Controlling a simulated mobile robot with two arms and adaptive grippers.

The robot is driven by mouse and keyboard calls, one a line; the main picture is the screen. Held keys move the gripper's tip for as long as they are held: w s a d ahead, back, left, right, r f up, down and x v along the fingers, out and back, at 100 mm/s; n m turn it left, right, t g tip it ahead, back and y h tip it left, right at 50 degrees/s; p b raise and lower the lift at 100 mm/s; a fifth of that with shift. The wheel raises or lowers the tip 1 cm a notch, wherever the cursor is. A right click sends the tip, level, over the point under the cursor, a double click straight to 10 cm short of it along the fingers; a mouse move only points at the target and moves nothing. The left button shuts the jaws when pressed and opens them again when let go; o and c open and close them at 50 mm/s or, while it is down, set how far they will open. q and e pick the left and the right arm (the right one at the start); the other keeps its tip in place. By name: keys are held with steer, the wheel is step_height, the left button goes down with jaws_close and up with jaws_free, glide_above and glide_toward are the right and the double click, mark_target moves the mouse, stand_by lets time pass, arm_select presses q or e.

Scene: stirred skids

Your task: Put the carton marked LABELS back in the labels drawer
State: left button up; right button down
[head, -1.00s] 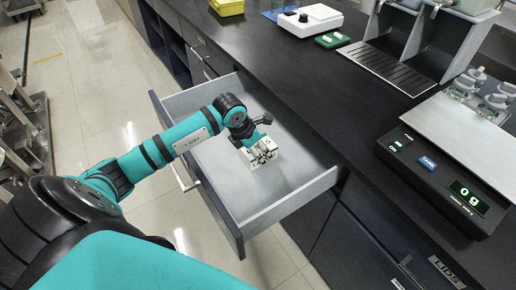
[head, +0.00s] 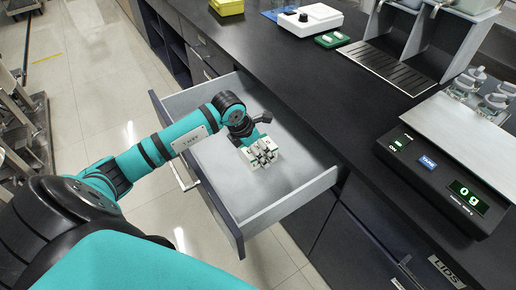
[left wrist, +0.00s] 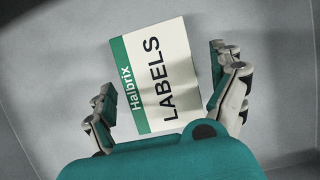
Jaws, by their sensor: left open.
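The carton marked LABELS (left wrist: 154,72) is white with a green band reading Halbrix. In the left wrist view it lies with its printed face up against the grey drawer floor. My left gripper (head: 263,152) is open inside the pulled-out drawer (head: 285,207). Its fingers stand on either side of the carton, with a visible gap to each edge. In the head view the gripper and wrist hide most or all of the carton. My right gripper is not in view.
The drawer's side walls and front panel surround the gripper. The dark counter (head: 330,110) above holds a scale (head: 440,185) reading 0 g, a white device (head: 310,20) and a yellow box (head: 228,7). A drawer front marked LIDS (head: 445,270) is shut at lower right.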

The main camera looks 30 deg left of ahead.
arm_select(q)
steer(key=v, duration=1.1)
steer(key=shift+s+r, duration=0.2)
